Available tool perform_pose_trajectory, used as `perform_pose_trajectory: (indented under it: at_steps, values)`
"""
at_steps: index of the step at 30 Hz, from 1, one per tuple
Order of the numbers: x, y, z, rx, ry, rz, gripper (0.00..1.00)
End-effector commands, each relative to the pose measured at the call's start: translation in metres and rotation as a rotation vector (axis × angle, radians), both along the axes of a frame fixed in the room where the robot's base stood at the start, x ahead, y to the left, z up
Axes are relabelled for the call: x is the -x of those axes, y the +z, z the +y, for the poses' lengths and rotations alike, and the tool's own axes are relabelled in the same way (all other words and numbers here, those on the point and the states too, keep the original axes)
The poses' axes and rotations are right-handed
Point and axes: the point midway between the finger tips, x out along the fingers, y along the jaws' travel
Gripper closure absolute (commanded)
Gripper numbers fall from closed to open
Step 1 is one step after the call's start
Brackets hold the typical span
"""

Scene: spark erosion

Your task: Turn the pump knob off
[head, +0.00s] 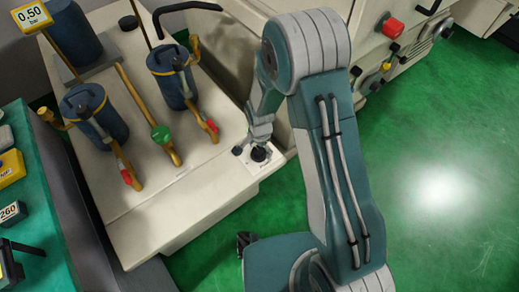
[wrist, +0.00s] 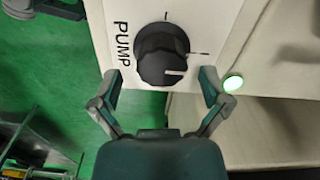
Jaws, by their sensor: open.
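The pump knob (wrist: 160,52) is black and round, on a white plate (wrist: 225,18) lettered PUMP, in the wrist view. A white line on the knob lies crosswise, pointing toward the right. One mark stands above the knob and one at its right. My gripper (wrist: 161,84) is open, with one finger to each side of the knob's lower part, apart from it in the picture; contact cannot be told. In the head view the knob (head: 260,154) shows dark on its plate at the cabinet's corner, with my gripper (head: 258,138) just above it, fingers hard to make out.
A green lamp (wrist: 233,83) glows beside the plate. Blue canisters (head: 95,112) with yellow pipes, red-handled levers and a green valve (head: 161,134) stand on the cabinet to the left. A machine panel with a red knob (head: 393,27) is at upper right. Green floor is open at right.

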Motion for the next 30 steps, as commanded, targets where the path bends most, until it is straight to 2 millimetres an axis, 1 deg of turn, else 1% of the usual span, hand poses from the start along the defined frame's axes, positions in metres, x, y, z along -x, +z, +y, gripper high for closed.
perform_pose_trajectory:
  at_steps: [1,4,12,13,14,15,17,18,19,30]
  values:
    - [0.0002,-0.0056,0.0009,0.001,0.001,0.001,0.04]
    - [0.0002,-0.0115,0.0015,0.001,0.002,0.000,0.04]
    - [-0.0002,-0.0129,0.0014,0.001,0.002,-0.002,0.04]
    - [-0.0002,-0.0128,0.0012,0.000,0.002,-0.001,0.08]
    - [-0.0001,-0.0128,0.0010,0.000,0.002,-0.001,0.22]
    - [-0.0002,-0.0128,0.0008,0.000,0.002,-0.001,0.39]
    - [-0.0001,-0.0127,0.0006,0.000,0.001,-0.001,0.66]
    - [-0.0002,-0.0128,0.0005,0.000,0.001,-0.001,0.84]
    - [-0.0003,-0.0128,0.0006,0.000,0.001,-0.001,0.86]
    - [-0.0012,-0.0133,0.0014,0.000,0.031,-0.003,0.86]
